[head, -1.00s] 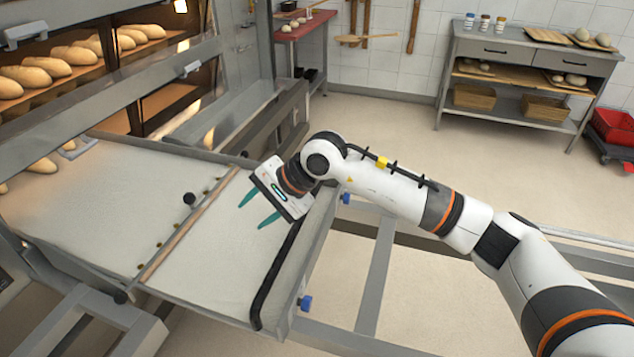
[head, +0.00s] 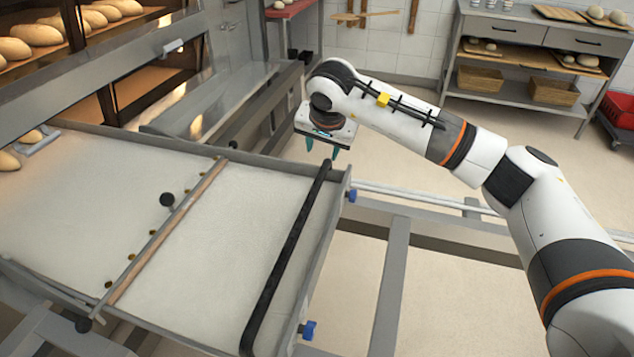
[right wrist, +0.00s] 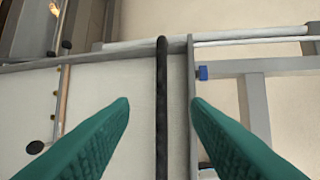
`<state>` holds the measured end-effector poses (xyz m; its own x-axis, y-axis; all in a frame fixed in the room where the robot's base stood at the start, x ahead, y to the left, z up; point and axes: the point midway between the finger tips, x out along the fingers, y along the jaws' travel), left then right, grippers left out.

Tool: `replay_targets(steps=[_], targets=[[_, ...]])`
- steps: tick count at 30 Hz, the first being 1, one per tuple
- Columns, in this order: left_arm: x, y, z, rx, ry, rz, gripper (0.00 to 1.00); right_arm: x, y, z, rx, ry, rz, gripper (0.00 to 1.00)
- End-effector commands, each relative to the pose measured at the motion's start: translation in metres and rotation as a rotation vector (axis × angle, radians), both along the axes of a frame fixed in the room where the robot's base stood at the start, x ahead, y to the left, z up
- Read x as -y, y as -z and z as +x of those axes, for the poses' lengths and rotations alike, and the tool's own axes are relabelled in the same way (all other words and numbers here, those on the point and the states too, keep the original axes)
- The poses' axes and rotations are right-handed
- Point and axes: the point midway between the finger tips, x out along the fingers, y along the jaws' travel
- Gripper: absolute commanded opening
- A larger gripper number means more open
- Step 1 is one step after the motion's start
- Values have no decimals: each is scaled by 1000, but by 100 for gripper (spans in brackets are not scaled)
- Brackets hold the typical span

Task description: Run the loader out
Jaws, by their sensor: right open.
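The loader (head: 190,240) is a long tray with a pale belt, reaching from the oven front toward me. A black handle bar (head: 285,260) runs along its outer end; it also shows in the right wrist view (right wrist: 162,130). My right gripper (head: 322,148) is open and empty, fingers pointing down by the bar's far end. In the right wrist view my right gripper (right wrist: 160,100) has one teal finger on each side of the bar. I cannot tell whether the fingertips reach down to its height. My left gripper is not in view.
The deck oven (head: 110,60) with loaves (head: 75,22) stands at upper left. A wooden strip (head: 165,235) with a black knob crosses the loader. Grey frame rails (head: 392,280) lie right of it. A steel shelf table (head: 530,45) stands at the back. Floor between is clear.

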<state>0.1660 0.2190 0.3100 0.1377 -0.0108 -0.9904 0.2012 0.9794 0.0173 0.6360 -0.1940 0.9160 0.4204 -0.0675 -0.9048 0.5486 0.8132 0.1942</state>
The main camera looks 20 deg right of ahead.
Motion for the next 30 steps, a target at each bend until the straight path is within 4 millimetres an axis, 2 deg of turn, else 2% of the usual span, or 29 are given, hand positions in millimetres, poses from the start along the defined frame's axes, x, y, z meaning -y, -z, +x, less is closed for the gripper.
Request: replay_targets(steps=[1, 8, 14, 24, 30], targets=[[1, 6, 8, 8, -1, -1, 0, 0, 13, 0, -1, 0, 1, 43], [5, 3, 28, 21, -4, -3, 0, 0, 31, 0, -1, 0, 2, 43], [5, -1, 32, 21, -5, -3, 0, 0, 45, 6, -4, 1, 4, 43], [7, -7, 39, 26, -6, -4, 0, 4, 106, 34, -5, 2, 4, 43], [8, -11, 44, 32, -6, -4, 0, 6, 130, 46, -3, 1, 3, 43]])
